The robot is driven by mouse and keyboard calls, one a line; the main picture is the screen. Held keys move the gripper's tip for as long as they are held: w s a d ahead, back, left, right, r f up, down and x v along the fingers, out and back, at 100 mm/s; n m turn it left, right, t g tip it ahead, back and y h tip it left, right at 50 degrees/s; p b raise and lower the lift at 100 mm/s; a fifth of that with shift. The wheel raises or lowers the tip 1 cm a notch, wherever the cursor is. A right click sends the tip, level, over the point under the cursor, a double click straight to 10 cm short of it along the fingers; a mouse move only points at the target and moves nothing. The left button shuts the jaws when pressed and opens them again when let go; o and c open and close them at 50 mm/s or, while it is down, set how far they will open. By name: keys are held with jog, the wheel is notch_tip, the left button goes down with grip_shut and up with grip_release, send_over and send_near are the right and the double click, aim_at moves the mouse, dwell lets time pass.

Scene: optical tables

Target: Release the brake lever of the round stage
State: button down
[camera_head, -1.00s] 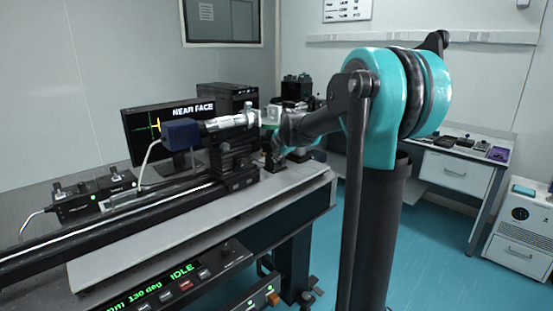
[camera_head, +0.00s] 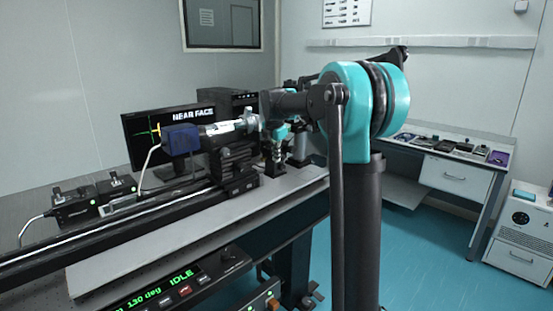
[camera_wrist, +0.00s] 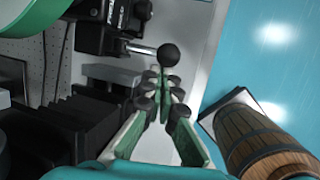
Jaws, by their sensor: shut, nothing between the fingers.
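In the wrist view, a lever with a bright metal rod and a black ball knob (camera_wrist: 168,55) sticks out to the right from a dark mount (camera_wrist: 112,28). I take it for the brake lever. My gripper (camera_wrist: 162,76) points at it from below in the picture, with its green-sided fingers shut and empty. The fingertips are just short of the knob; I cannot tell whether they touch it. In the head view, my gripper hangs near the far end of the bench, partly lost among dark equipment. The round stage cannot be clearly made out.
A blue camera with a lens (camera_head: 181,139) sits on the bench rail beside a monitor (camera_head: 146,136). A wooden barrel (camera_wrist: 250,135) stands right of my gripper. Blue floor is open to the right.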

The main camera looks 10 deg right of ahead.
jog(key=shift+w+a+r+g+h, duration=0.1)
jog(key=shift+w+r+g+h, duration=0.05)
jog(key=shift+r+g+h, duration=0.35)
jog(key=shift+w+r+g+h, duration=0.15)
jog(key=shift+g+h, duration=0.15)
jog(key=shift+g, duration=0.3)
jog(key=shift+a+r+n+g+h, duration=0.1)
jog(key=shift+r+n+g+h, duration=0.1)
jog(key=shift+n+g+h, duration=0.15)
jog(key=shift+w+r, duration=0.15)
jog(key=shift+r, duration=0.9)
